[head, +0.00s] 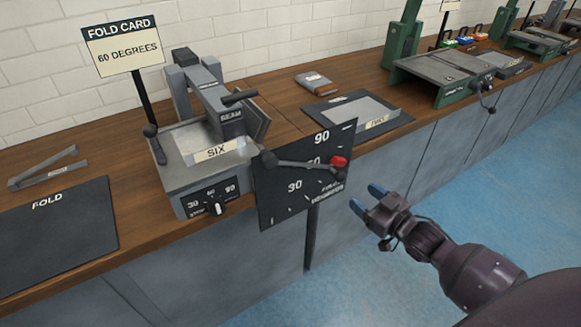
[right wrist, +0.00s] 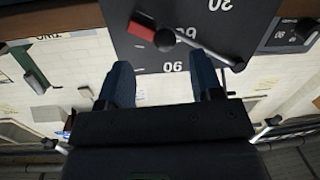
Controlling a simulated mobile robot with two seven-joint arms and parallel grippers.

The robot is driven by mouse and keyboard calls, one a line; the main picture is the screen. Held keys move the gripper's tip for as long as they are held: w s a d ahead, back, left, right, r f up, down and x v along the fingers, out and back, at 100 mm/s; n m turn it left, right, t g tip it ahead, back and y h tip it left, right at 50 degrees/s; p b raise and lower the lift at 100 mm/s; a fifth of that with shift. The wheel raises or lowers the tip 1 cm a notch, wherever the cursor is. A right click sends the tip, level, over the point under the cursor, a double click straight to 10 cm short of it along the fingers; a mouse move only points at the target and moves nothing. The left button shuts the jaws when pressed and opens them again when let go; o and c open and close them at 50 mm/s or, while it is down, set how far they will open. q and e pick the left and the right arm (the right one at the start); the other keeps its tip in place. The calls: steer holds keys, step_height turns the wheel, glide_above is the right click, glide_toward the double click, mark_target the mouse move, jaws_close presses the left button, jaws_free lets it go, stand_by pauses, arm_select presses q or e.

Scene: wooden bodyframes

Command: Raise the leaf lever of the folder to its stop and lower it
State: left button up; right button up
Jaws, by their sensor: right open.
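The folder (head: 196,170) is a grey machine on the wooden bench, with a beam labelled BEAM (head: 226,112) and a plate reading SIX. A black angle board (head: 290,197) marked 30, 60 and 90 stands at its right side. The grey leaf lever (head: 305,164) lies across this board, nearly level, with a dark round end beside a red piece (head: 338,162). The lever also shows in the right wrist view (right wrist: 208,50), upside down. My right gripper (head: 366,199) is open and empty, to the right of and below the lever's red end, apart from it. My left gripper is out of view.
A fold card (head: 124,54) reads 60 DEGREES. The folder's front has a small dial (head: 213,203). A black FOLD mat (head: 55,235) and grey strips lie left; another mat with a plate (head: 355,112) lies right. Green machines (head: 445,75) stand beyond. Blue floor is free.

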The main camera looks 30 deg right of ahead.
mark_target(335, 172)
steer(key=shift+m+t, duration=0.3)
steer(key=shift+m, duration=0.1)
steer(key=w, duration=0.3)
steer(key=w+a+b, duration=0.1)
steer(key=w, duration=0.2)
steer(key=w+a, duration=0.1)
steer(key=w, duration=0.2)
steer(key=shift+r, duration=0.4)
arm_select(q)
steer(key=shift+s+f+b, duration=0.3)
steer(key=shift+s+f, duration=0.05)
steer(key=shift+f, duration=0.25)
arm_select(e)
steer(key=shift+w+a+r, duration=0.1)
steer(key=shift+w+a, duration=0.1)
steer(key=shift+w, duration=0.4)
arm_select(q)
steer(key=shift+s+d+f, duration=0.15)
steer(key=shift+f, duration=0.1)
arm_select(e)
jaws_close()
